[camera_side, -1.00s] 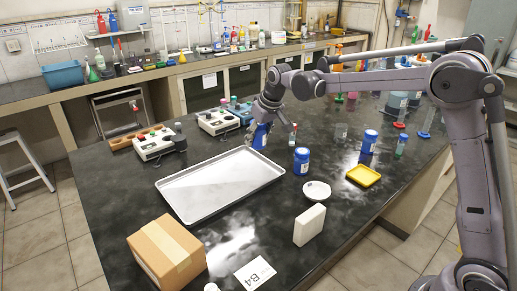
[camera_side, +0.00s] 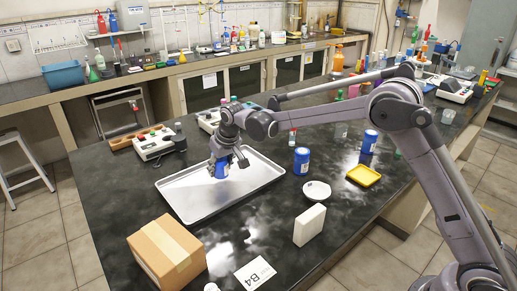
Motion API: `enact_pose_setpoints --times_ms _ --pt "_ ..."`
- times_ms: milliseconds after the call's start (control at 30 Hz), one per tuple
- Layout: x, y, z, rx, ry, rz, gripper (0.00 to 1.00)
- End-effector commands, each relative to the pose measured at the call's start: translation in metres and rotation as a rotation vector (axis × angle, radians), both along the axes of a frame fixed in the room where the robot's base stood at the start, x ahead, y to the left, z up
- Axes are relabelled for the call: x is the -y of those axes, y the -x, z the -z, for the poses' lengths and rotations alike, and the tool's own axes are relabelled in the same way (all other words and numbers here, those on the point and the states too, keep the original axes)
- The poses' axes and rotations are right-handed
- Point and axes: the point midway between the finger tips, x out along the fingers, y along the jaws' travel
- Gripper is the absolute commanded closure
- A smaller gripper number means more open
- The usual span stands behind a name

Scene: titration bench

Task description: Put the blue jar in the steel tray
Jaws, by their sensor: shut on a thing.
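The steel tray (camera_side: 185,202) lies flat on the black bench, left of centre, and looks empty. My gripper (camera_side: 222,168) is shut on a blue jar (camera_side: 222,170) and holds it over the tray's middle. The jar looks roughly upright, and its upper part is hidden by my fingers. I cannot tell whether its base touches the tray or hangs above it. Another blue jar (camera_side: 301,161) stands on the bench right of the tray. A further blue jar with a white label (camera_side: 369,142) stands farther right.
A cardboard box (camera_side: 166,252) stands in front of the tray. A white instrument (camera_side: 153,143) stands behind the tray. A B4 card (camera_side: 255,274) lies near the front.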

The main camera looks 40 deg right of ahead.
Motion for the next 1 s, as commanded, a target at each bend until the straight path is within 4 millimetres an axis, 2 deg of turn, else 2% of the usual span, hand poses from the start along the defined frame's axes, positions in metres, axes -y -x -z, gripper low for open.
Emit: enact_pose_setpoints --times_ms 100,200,600,633,700,1000 --pt "0.0 0.0 0.016 0.0 0.0 0.0 0.83" --pt "0.0 0.0 0.023 0.0 0.0 0.0 0.83" --pt "0.001 0.0 0.027 0.0 0.0 0.0 0.83" --pt "0.001 0.0 0.026 0.0 0.0 0.0 0.46" --pt "0.001 0.0 0.026 0.0 0.0 0.0 0.32" --pt "0.0 0.0 0.025 0.0 0.0 0.0 0.32"
